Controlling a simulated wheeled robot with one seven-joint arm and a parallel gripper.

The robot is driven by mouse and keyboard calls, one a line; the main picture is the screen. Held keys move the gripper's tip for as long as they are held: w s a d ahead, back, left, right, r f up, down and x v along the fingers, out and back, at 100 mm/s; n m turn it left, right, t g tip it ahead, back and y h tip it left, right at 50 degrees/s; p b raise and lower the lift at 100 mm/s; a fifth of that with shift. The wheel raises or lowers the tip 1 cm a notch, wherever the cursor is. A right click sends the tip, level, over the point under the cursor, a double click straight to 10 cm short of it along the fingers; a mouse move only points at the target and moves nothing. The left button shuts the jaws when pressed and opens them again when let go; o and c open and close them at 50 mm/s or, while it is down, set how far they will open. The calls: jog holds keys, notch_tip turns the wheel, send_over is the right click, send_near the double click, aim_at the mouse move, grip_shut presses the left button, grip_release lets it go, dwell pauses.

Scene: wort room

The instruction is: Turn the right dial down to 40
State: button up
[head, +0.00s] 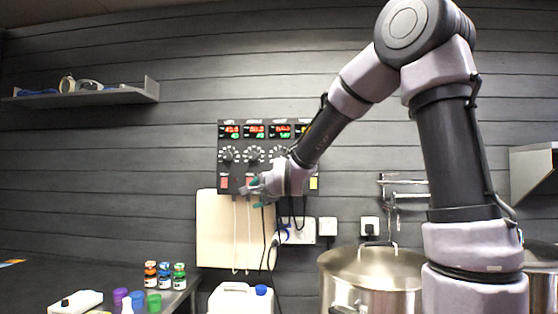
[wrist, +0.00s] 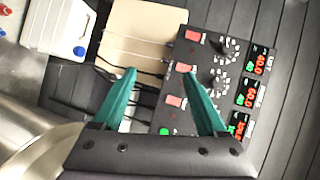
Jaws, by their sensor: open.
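The dark control panel (head: 240,170) hangs on the wall with a row of displays above black dials. The third dial from the left, taken as the right dial (head: 278,153), shows beside my forearm. Its display (head: 279,131) is lit, but I cannot read it surely. In the wrist view the panel (wrist: 203,58) is turned sideways, and my right finger hides part of the dial row. My gripper (head: 257,197) is open and empty, in front of the panel's lower edge, below the dials. Its teal fingers (wrist: 160,72) are apart in the wrist view.
Red buttons (head: 224,183) sit under the dials. A tan board (head: 213,230) and hanging cables are below the panel. A steel pot (head: 375,275) stands at right, a white jug (head: 238,302) below, small bottles (head: 165,277) at left. A shelf (head: 85,97) is on the upper left wall.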

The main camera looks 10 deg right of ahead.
jog(key=w+a+r+m+t, duration=0.1)
jog(key=w+a+m+t, duration=0.15)
jog(key=w+m, duration=0.3)
jog(key=m+t+h, duration=0.5)
jog(key=m+h, duration=0.5)
jog(key=m, duration=1)
send_near(280, 156)
jog(key=x, duration=0.8)
jog(key=shift+w, duration=0.35)
jog(key=shift+n, duration=0.25)
grip_shut()
